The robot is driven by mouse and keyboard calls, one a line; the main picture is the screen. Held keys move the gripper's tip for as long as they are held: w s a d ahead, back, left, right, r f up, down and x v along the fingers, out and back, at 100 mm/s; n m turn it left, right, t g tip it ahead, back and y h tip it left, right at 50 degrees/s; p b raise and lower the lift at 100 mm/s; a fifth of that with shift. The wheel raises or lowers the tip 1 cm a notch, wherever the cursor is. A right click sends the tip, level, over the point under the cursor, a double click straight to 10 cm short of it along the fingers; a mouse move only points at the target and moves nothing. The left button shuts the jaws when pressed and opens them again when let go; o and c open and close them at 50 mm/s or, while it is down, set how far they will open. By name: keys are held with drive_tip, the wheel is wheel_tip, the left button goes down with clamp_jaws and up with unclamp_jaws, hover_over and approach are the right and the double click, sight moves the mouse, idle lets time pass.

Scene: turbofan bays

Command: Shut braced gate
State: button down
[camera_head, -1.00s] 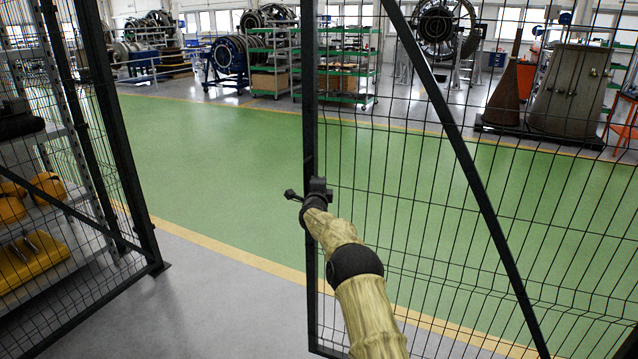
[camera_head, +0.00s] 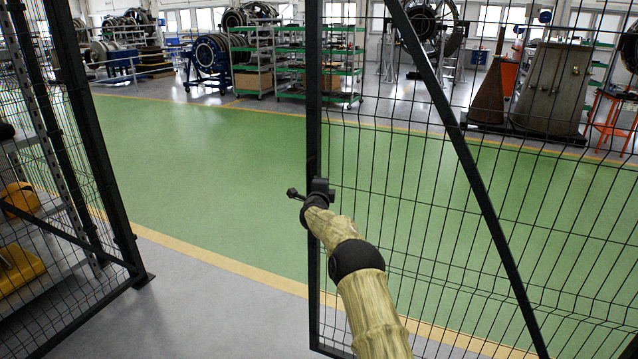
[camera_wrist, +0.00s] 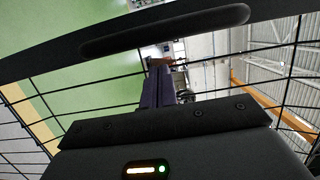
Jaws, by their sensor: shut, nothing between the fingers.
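The braced gate is a black mesh panel with a dark diagonal brace (camera_head: 455,135) and an upright edge bar (camera_head: 313,100). It stands open, with a wide gap between its edge bar and the dark fence post (camera_head: 105,170) at left. My gripper (camera_head: 321,187) is at the edge bar, about mid-height; my wrist hides part of the bar. In the wrist view my gripper's fingers (camera_wrist: 158,86) are together and empty, close to the mesh. A dark bar with a long rounded handle (camera_wrist: 165,30) crosses above them. I cannot tell whether the fingers touch the gate.
Mesh fencing with shelves holding yellow items (camera_head: 18,270) stands at left. Grey floor (camera_head: 215,310) and green floor (camera_head: 200,160) in the gap are clear.

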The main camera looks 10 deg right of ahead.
drive_tip(key=d+r, duration=0.1)
drive_tip(key=r, duration=0.2)
drive_tip(key=shift+w+d, duration=0.1)
drive_tip(key=shift+d, duration=0.25)
drive_tip(key=shift+d+f, duration=0.1)
drive_tip(key=shift+f, duration=0.15)
drive_tip(key=b, duration=0.7)
approach(331, 173)
drive_tip(key=s+a+f, duration=0.3)
drive_tip(key=s+a, duration=0.1)
drive_tip(key=a, duration=0.3)
drive_tip(key=shift+s, duration=0.25)
drive_tip(key=shift+a, duration=0.1)
